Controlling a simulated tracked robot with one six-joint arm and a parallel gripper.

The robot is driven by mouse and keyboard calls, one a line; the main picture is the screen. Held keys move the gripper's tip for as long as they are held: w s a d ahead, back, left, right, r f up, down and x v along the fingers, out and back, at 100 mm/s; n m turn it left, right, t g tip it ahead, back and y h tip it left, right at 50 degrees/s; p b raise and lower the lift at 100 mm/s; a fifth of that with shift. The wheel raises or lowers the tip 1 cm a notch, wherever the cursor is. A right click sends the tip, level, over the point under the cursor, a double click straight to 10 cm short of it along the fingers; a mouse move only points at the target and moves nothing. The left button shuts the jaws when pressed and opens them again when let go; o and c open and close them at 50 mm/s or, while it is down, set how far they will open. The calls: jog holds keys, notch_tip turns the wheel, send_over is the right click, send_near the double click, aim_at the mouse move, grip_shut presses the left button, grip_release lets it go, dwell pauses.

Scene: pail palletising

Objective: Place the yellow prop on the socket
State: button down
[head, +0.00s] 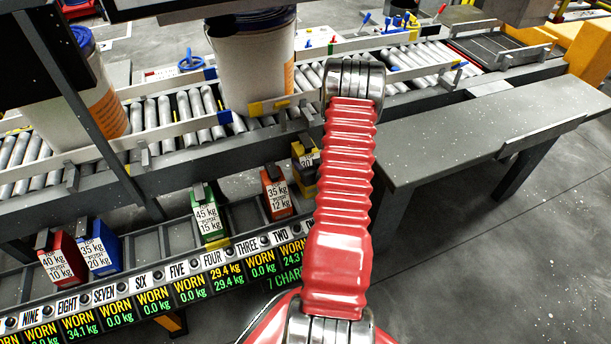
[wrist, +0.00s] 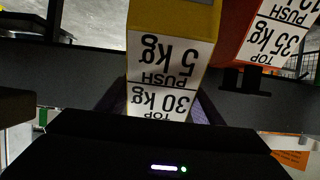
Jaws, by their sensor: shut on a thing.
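The yellow prop (wrist: 172,20) fills the upper middle of the wrist view, with a white label reading 30 kg and 5 kg upside down. My gripper (wrist: 160,115) is shut on it; the dark gripper body covers the lower part of that view. In the head view the yellow prop (head: 304,180) shows beside the rack, partly hidden by my red arm. My gripper cannot be made out clearly there. I cannot tell which part is the socket; yellow pieces (head: 256,108) sit on the conveyor's near rail.
An orange prop (head: 277,194), green prop (head: 208,214), blue prop (head: 98,246) and red prop (head: 61,258) stand on the numbered rack (head: 150,283). White pails (head: 250,70) stand on the roller conveyor (head: 160,120). A grey table (head: 470,130) is at right.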

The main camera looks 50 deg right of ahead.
jog(key=shift+f, duration=2.45)
jog(key=shift+d+f, duration=0.1)
jog(key=shift+f, duration=1.95)
jog(key=c, duration=0.5)
grip_release()
jog(key=shift+f, duration=0.1)
jog(key=v, duration=1.2)
